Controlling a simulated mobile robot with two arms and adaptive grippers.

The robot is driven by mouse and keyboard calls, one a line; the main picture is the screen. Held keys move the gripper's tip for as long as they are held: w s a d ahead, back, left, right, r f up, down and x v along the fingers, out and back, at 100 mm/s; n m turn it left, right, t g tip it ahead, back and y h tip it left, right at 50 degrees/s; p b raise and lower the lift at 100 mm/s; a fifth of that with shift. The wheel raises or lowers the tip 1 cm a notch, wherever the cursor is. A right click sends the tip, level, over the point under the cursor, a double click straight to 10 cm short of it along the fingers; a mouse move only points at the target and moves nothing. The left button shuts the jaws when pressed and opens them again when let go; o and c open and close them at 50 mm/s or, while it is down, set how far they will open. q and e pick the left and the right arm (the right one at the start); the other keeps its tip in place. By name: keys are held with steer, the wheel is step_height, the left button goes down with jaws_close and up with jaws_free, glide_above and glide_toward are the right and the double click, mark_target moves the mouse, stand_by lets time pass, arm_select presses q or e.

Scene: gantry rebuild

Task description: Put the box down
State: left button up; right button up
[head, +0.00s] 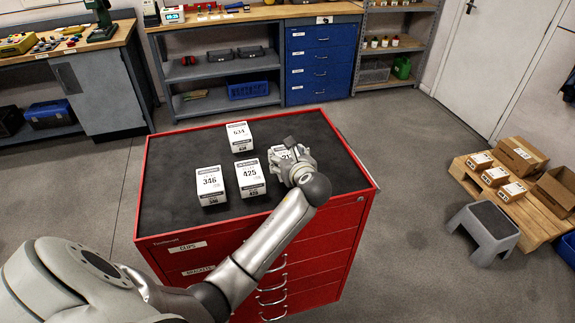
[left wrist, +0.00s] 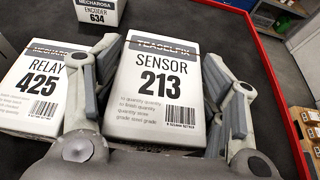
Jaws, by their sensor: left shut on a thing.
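The white box labelled SENSOR 213 (left wrist: 162,62) fills the middle of the left wrist view, with a gripper finger along each side. In the head view this box (head: 279,153) is mostly hidden behind my left gripper (head: 293,155). My left gripper is shut on it, over the right part of the red cabinet's dark top (head: 160,170). I cannot tell whether the box touches the top. Beside it stand box 425 (head: 250,176), box 346 (head: 210,183) and box 634 (head: 239,134). My right gripper is not in view.
The cabinet top is clear at its left and far right. A grey step stool (head: 480,232) and a pallet with cartons (head: 521,188) stand on the floor at the right. A workbench (head: 250,14) with blue drawers (head: 320,62) is at the back.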

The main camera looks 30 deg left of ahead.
arm_select(q)
step_height(320, 180, down, 3)
steer(key=shift+r+p, duration=0.1)
steer(key=shift+p, duration=0.25)
steer(key=shift+f, duration=0.2)
steer(key=o, duration=1.2)
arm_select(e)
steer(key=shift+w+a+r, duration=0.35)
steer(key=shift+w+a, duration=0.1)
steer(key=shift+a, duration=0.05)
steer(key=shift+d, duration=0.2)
arm_select(q)
steer(key=shift+s+d+r, duration=0.15)
steer(key=shift+d, duration=0.05)
steer(key=b+v, duration=0.1)
steer(key=v, duration=1)
steer(key=shift+s+d+r, duration=0.15)
steer(key=shift+d+r, duration=0.05)
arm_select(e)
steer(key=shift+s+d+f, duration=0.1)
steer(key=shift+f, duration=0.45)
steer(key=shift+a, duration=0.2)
